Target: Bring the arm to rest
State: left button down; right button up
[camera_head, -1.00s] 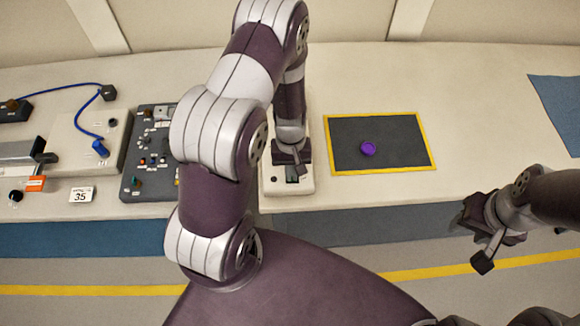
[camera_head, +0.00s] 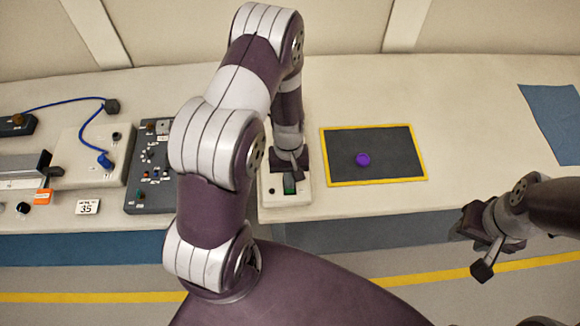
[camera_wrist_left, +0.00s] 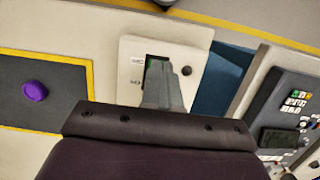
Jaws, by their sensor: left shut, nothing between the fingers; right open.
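My left gripper (camera_head: 293,172) is shut and empty. It hangs low over a small white box (camera_head: 287,199) with a dark green window or switch (camera_head: 289,184) on its top. In the left wrist view its closed fingers (camera_wrist_left: 162,82) overlap that green part; whether they touch it I cannot tell. My left arm bends over the bench from the body at the bottom. My right gripper (camera_head: 477,240) is open and empty, out in front of the bench's front edge at the right.
A yellow-edged dark mat (camera_head: 395,165) with a purple round piece (camera_head: 362,159) lies right of the box. A dark control panel (camera_head: 150,180), a number card (camera_head: 88,207) and a blue cable (camera_head: 85,125) are left. A blue sheet (camera_head: 555,120) lies far right.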

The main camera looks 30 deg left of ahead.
pick_arm(q)
jog(key=s+d+r+m+t, duration=0.1)
jog(key=s+r+m, duration=0.2)
jog(key=r, duration=0.6)
jog(key=s+d+r+m+t+y+b, duration=0.1)
jog(key=s+d+r+m+t, duration=0.1)
jog(key=r, duration=0.7)
jog(key=shift+s+d+r+m, duration=0.15)
jog(key=shift+s+r+m, duration=0.3)
jog(key=shift+m, duration=0.25)
pick_arm(e)
jog(key=shift+s+d+f, duration=0.2)
jog(key=shift+s+f, duration=0.25)
jog(key=shift+f, duration=0.35)
pick_arm(q)
jog(key=shift+w+f, duration=0.1)
pick_arm(e)
jog(key=shift+w, duration=0.15)
